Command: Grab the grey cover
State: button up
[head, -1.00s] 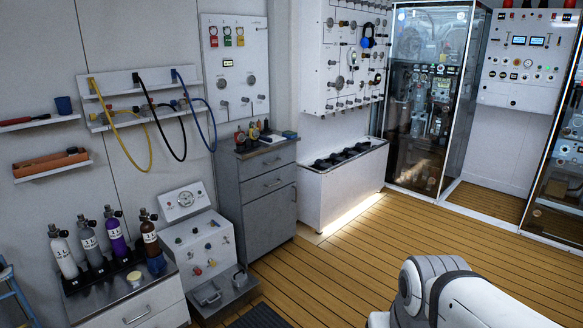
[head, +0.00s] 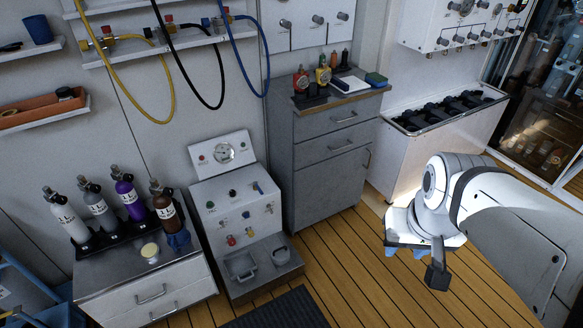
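The fill panel (head: 233,195) is a light grey console with knobs and a gauge plate. On the dark ledge at its foot are a grey open tray-like piece (head: 240,268) and a small grey rounded piece (head: 280,256). Either could be the grey cover; I cannot tell which. My gripper (head: 437,275) hangs over the wooden floor at the right, well apart from the panel. A dark block and blue parts show at its end, but its fingers are not clear. I see nothing held.
A low cabinet (head: 160,290) at left carries several small bottles (head: 130,197) and a tan round lid (head: 150,252). A dark mat (head: 275,310) lies in front. The wooden floor (head: 355,265) is clear.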

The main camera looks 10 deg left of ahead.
aim_at(279, 254)
jog(key=u, duration=0.1)
jog(key=i, duration=1.35)
jog(key=u, duration=0.1)
